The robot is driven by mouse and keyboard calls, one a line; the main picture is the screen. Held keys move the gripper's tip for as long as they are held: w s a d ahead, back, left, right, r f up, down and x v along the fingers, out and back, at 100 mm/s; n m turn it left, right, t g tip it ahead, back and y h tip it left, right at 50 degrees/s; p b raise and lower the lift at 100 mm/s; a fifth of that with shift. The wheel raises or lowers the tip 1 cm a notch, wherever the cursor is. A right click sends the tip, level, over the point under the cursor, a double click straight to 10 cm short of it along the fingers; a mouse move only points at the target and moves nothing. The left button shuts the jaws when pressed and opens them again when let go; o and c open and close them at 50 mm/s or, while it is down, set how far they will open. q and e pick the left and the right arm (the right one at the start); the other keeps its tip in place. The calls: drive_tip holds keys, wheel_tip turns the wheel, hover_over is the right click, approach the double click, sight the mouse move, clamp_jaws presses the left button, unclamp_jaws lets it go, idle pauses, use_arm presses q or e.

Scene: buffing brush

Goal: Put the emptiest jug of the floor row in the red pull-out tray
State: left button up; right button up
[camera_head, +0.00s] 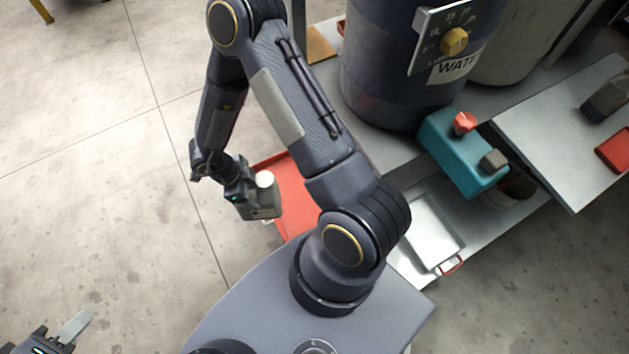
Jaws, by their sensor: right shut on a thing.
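My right gripper (243,197) is at centre left, at the end of the arm that crosses the view. It is shut on a grey jug (261,206) with a white cap (265,179). The jug is beside or over the left edge of the red pull-out tray (292,198); I cannot tell its height above it. My arm hides the tray's right part, and no contents show on its visible part. My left gripper (66,334) is at the lower left corner, partly cut off, with one pale finger showing. No row of jugs on the floor is visible.
A large dark drum (385,75) with a yellow dial stands at the back. A teal container (455,158) with a red knob sits on the right. A silver tray (420,225) with a red handle lies below it. A grey bench (560,130) is at far right. The left floor is clear.

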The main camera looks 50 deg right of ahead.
sight(261, 196)
drive_tip(key=s+m, duration=0.2)
drive_tip(key=m, duration=0.1)
drive_tip(key=s+m+y, duration=0.1)
drive_tip(key=shift+d+f+g+p, duration=0.1)
drive_tip(key=shift+d+g+p, duration=0.2)
drive_tip(key=shift+g+p, duration=0.1)
drive_tip(key=shift+d+f+m, duration=0.2)
drive_tip(key=shift+d+m, duration=0.1)
drive_tip(key=shift+m, duration=0.1)
drive_tip(key=w+d+f+b, duration=0.4)
drive_tip(key=d+f+b, duration=0.3)
drive_tip(key=d+f, duration=0.5)
drive_tip(key=shift+d+f, duration=0.3)
drive_tip(key=shift+f, duration=0.05)
drive_tip(key=shift+w, duration=0.1)
drive_tip(key=o, duration=1.4)
drive_tip(key=shift+c, duration=0.2)
